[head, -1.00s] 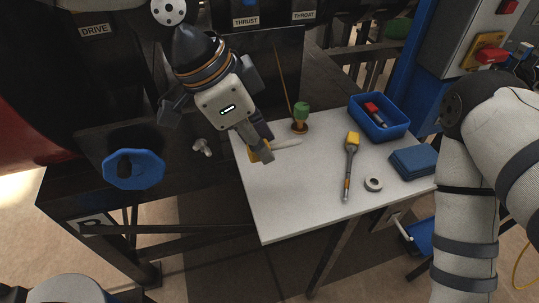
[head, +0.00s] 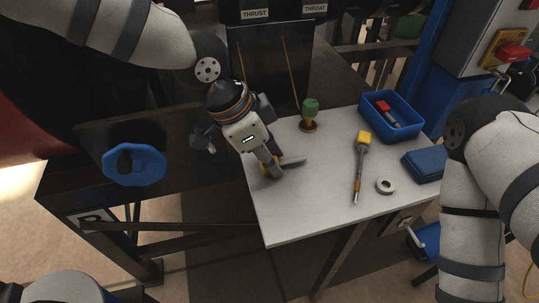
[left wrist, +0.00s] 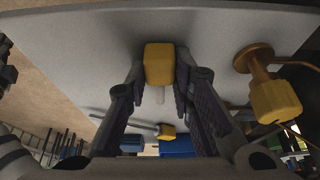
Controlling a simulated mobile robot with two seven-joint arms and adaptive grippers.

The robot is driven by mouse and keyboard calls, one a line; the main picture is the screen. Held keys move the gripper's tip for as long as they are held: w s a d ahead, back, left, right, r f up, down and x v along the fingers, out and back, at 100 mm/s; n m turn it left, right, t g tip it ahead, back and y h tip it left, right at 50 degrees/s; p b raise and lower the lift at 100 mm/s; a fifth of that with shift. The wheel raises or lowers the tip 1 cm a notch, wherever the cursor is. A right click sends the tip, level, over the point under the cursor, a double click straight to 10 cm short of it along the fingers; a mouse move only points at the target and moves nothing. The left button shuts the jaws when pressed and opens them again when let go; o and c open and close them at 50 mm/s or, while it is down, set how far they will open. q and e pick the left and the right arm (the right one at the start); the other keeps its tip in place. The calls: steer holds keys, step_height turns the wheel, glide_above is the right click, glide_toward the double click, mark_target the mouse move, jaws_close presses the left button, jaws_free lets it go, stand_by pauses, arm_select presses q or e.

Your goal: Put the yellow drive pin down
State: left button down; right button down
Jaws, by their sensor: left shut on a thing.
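The yellow drive pin has a yellow block head (left wrist: 158,63) and a pale shaft (head: 292,160). My left gripper (head: 268,168) is shut on its yellow head, over the left part of the white table top (head: 320,205). In the left wrist view the head sits between the two fingers (left wrist: 160,80), with the short shaft showing below it. In the head view the fingers partly hide the head, and the shaft points right. I cannot tell whether the pin touches the table. My right gripper is out of view; only its arm shows.
The front middle is clear. A blue ring (head: 135,164) is left.

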arm_select(q)
steer(key=shift+s+f, duration=0.1)
steer(key=shift+f, duration=0.25)
steer(key=c, duration=1.4)
jaws_free()
steer(key=shift+f, duration=0.3)
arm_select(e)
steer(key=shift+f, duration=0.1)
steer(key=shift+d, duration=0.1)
arm_select(q)
steer(key=shift+r, duration=0.25)
steer(key=p+v, duration=0.1)
steer(key=v, duration=1.2)
steer(key=shift+w+d, duration=0.2)
steer(key=shift+d, duration=0.05)
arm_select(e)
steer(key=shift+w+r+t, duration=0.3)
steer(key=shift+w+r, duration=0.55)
